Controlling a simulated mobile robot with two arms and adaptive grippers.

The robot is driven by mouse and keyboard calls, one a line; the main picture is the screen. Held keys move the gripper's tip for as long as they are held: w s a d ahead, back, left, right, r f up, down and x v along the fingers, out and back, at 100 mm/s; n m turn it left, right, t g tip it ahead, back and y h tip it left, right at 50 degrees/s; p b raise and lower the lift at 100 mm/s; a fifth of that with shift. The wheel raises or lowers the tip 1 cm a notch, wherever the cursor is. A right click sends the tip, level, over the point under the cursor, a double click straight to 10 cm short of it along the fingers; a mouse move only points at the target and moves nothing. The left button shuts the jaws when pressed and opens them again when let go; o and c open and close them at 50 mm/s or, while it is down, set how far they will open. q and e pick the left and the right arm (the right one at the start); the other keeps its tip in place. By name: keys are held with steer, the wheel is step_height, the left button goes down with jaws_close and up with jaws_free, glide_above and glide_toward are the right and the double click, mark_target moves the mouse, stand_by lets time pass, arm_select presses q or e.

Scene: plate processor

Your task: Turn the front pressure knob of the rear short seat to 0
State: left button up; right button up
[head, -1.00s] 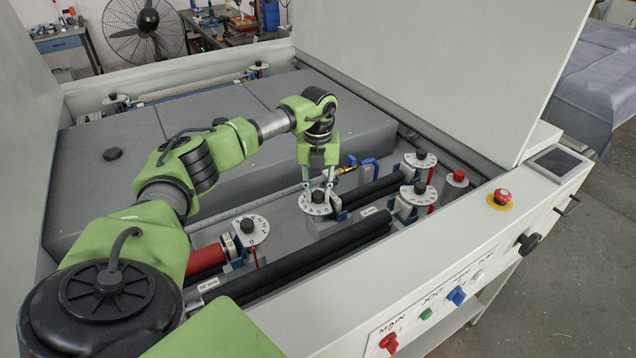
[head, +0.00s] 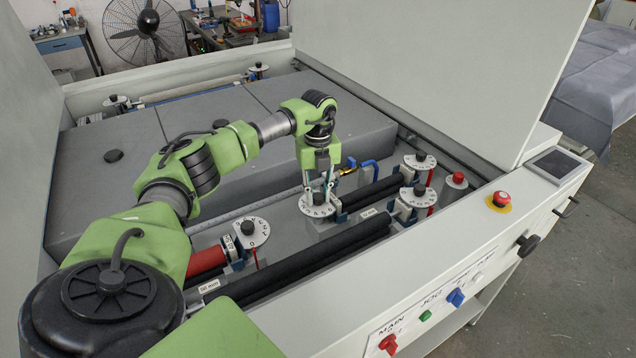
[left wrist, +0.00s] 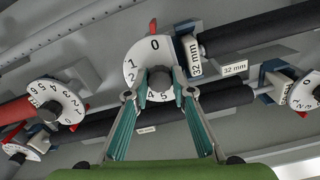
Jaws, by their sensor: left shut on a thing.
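The pressure knob (head: 319,198) is a dark round grip on a white numbered dial (head: 307,210), at the near end of a short black roller. In the left wrist view the dial (left wrist: 141,60) has its 0 at the top, just under and about in line with a red pointer (left wrist: 153,26). My left gripper (head: 319,190) reaches down from above and is shut on the knob. In the left wrist view its fingertips (left wrist: 160,94) stand on either side of the dark knob (left wrist: 160,80). The fingers hide part of the dial. My right gripper is not in view.
Other dials stand close by: one at the left (head: 250,231) and two at the right (head: 418,195) and (head: 420,161). Long black rollers (head: 300,262) run in front. A red emergency button (head: 501,197) sits on the machine's edge. A raised cover (head: 440,70) stands behind.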

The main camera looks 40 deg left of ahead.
mark_target(318, 195)
arm_select(q)
steer(key=shift+w+a+r, duration=0.1)
steer(key=o, duration=1.1)
step_height(318, 195, up, 12)
